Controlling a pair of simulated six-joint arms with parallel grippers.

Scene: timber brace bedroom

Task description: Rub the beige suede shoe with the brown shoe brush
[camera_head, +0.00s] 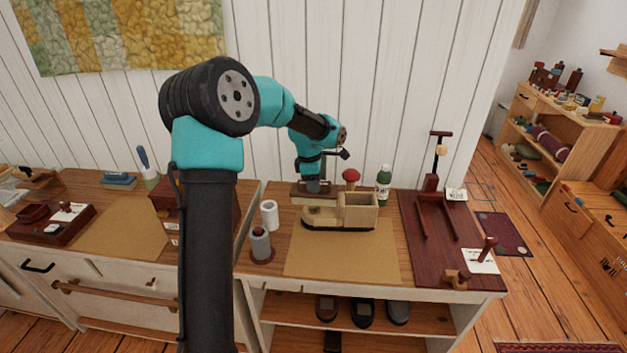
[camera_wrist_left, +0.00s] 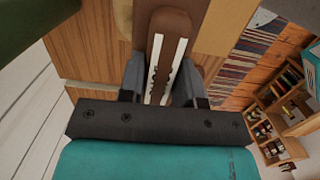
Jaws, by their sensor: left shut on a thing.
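The beige suede shoe (camera_head: 340,218) sits on a tan mat (camera_head: 340,258) on the wooden bench, its toe pointing left and its higher heel part at the right. My left gripper (camera_head: 313,184) is just behind the shoe's front part, pointing down, and is shut on the brown shoe brush (camera_head: 299,189). The brush is partly hidden by the gripper and shoe; I cannot tell whether it touches the bench. In the left wrist view the brown brush (camera_wrist_left: 178,22) lies between the grey fingers, with pale strips along it. My right gripper is out of view.
A green bottle (camera_head: 384,185) and a red-topped object (camera_head: 351,177) stand behind the shoe. A white cylinder (camera_head: 269,214) and a grey bottle (camera_head: 261,244) stand left. A dark red wooden stand (camera_head: 420,262) lies right. The mat's front is clear.

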